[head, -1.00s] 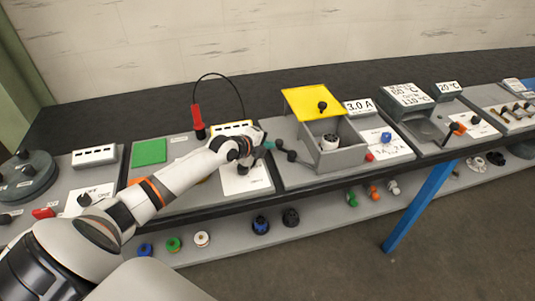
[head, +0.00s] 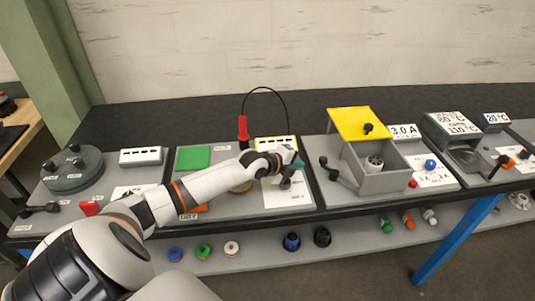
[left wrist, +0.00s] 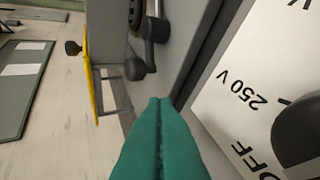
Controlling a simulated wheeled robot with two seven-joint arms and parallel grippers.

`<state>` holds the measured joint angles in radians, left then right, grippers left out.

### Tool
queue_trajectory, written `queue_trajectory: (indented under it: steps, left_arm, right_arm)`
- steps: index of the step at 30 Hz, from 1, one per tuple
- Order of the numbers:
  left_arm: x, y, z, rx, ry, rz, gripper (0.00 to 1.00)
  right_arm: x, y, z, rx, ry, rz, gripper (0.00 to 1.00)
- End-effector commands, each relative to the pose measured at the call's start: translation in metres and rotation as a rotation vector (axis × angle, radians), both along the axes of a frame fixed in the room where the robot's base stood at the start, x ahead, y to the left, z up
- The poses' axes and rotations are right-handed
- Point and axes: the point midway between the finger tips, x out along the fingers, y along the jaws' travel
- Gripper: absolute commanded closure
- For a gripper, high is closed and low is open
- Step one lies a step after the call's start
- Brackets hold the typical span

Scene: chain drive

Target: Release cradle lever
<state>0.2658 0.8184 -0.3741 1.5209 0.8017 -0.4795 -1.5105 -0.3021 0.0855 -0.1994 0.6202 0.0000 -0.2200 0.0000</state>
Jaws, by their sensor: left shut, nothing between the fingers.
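My left gripper (head: 299,164) has teal fingers that are shut and empty. It is above the white label card (head: 287,194) of the panel with the red probe. In the left wrist view the shut fingertips (left wrist: 160,101) point toward a black lever with ball ends (left wrist: 150,40), apart from it. In the head view this black lever (head: 340,177) is beside the grey box (head: 385,181), right of the gripper. Another black lever (head: 40,210) lies at the far left. I cannot tell which one is the cradle lever. My right gripper is not in view.
The box has a raised yellow lid (head: 356,123) with a black knob. A dark knob (left wrist: 300,135) stands on the card close to the fingers. A red probe (head: 243,128) with a black cable stands behind my arm. Several coloured parts lie on the lower shelf (head: 265,254).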

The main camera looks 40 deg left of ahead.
Motion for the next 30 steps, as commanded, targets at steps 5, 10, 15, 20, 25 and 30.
queue_trajectory:
  steps: [5,10,15,20,25,30]
  left_arm:
    - [-0.020,0.010,0.011,0.007,0.000,-0.002,1.00]
    - [-0.042,0.020,0.024,0.008,0.002,-0.001,1.00]
    - [-0.063,0.029,0.037,0.007,0.001,0.000,1.00]
    - [-0.073,0.033,0.045,0.004,0.000,0.001,1.00]
    - [-0.076,0.034,0.048,0.002,-0.001,0.000,1.00]
    - [-0.075,0.034,0.048,0.001,-0.001,0.000,1.00]
  right_arm:
    - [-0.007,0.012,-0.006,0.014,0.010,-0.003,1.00]
    - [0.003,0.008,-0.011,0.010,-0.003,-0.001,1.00]
    - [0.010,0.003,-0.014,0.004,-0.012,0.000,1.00]
    - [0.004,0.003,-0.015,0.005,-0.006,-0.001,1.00]
    - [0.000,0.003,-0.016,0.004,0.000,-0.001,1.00]
    - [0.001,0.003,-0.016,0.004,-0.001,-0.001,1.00]
